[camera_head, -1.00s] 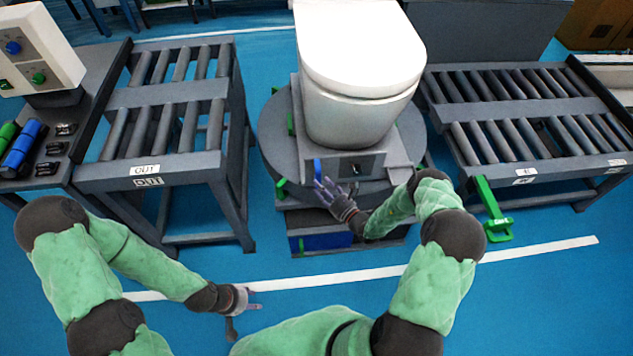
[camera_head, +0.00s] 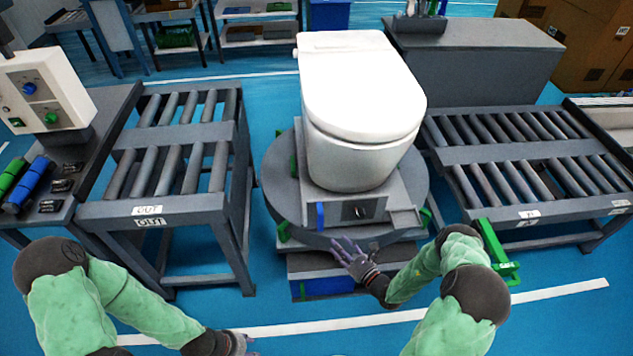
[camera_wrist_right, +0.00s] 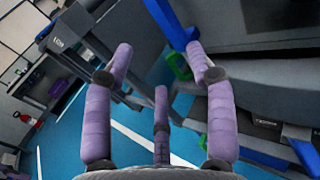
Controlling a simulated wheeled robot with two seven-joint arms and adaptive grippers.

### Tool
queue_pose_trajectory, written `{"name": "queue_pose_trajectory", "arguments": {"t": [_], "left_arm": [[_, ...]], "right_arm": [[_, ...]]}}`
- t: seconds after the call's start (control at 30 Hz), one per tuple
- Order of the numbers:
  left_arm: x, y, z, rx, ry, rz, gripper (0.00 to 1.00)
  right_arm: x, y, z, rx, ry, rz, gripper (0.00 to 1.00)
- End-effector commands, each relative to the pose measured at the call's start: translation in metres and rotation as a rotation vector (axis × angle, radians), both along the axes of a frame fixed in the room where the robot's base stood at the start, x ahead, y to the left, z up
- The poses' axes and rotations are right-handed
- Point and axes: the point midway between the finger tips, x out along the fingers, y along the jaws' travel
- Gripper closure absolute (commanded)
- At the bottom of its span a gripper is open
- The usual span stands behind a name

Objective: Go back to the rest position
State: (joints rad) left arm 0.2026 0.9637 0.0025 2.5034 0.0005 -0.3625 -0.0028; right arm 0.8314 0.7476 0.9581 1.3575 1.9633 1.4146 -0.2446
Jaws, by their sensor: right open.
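My right gripper (camera_head: 352,256) is in front of the round test stand, just below its front panel. Its purple fingers are spread and empty, and they also show in the right wrist view (camera_wrist_right: 160,75). A small gap of view separates it from the blue lever; I cannot tell whether it touches the stand. My left gripper (camera_head: 240,343) is low at the bottom edge of the head view, over the floor near the white line. It is partly cut off, so its fingers are unclear. The white toilet (camera_head: 362,95) stands upright on the stand.
The round turntable (camera_head: 283,185) has a blue lever (camera_head: 320,216) and a dark knob panel (camera_head: 362,211). Roller conveyors stand at the left (camera_head: 180,208) and right (camera_head: 480,155). A green bracket (camera_head: 492,248) sticks out at right. A control box (camera_head: 45,90) is far left. Floor in front is clear.

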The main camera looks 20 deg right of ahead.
Motion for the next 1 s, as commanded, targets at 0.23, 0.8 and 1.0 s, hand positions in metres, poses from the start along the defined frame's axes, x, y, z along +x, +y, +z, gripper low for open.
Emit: {"name": "queue_pose_trajectory", "arguments": {"t": [0.23,0.8,1.0], "left_arm": [[0.0,0.0,0.0,0.0,0.0,0.0,0.6],[0.0,0.0,0.0,0.0,0.0,0.0,0.6],[0.0,0.0,0.0,0.0,0.0,0.0,0.6]], "right_arm": [[-0.002,0.012,-0.001,-0.002,0.017,0.045,0.44],[-0.202,0.196,-0.043,-0.559,0.295,1.3,0.44],[-0.249,0.172,-0.057,-0.999,0.177,1.632,0.44]]}}
